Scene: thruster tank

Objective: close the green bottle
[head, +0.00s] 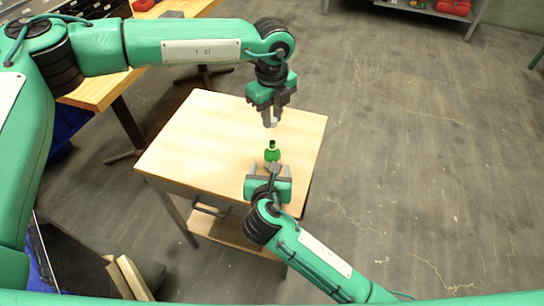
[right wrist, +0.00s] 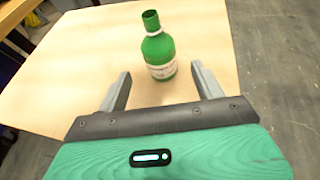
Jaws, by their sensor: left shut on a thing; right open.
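The green bottle (head: 272,151) stands upright on the small wooden table, its neck open at the top. It also shows in the right wrist view (right wrist: 159,52), with a white label, just beyond the fingertips. My left gripper (head: 271,122) points down above the bottle, shut on a small whitish cap (head: 273,123), which is apart from the neck. My right gripper (head: 268,172) is low at the near side of the bottle. In the right wrist view it (right wrist: 162,85) is open, with nothing between its fingers.
The wooden table (head: 205,140) is otherwise bare, with free room left of the bottle. A longer workbench (head: 100,92) stands at the back left. A red case (head: 453,7) sits on a shelf at the far right. The floor on the right is clear.

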